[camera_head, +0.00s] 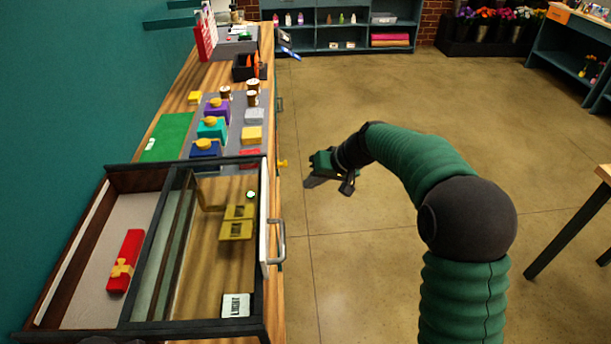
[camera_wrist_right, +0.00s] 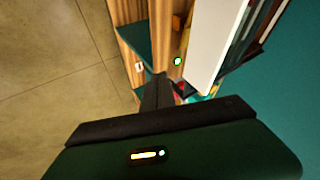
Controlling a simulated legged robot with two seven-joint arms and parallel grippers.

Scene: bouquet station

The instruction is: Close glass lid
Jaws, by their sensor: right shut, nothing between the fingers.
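The glass lid (camera_head: 152,262) is a dark-framed pane on the case at the lower left in the head view. It lies over the right part of the case (camera_head: 72,243), and the left part is uncovered. A silver handle (camera_head: 281,243) sits on a white panel (camera_head: 264,225) at the right side. My right gripper (camera_head: 332,180) is shut and empty, out over the floor to the right of the counter and apart from the handle. In the right wrist view, the dark fingers (camera_wrist_right: 158,92) point toward the counter side. My left gripper is not in view.
A red box with a yellow ribbon (camera_head: 126,262) lies in the uncovered part. Yellow items (camera_head: 237,222) and a white card (camera_head: 236,305) show under the glass. Colored boxes and a green mat (camera_head: 168,137) stand behind the case. The floor (camera_head: 340,100) right of the counter is clear.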

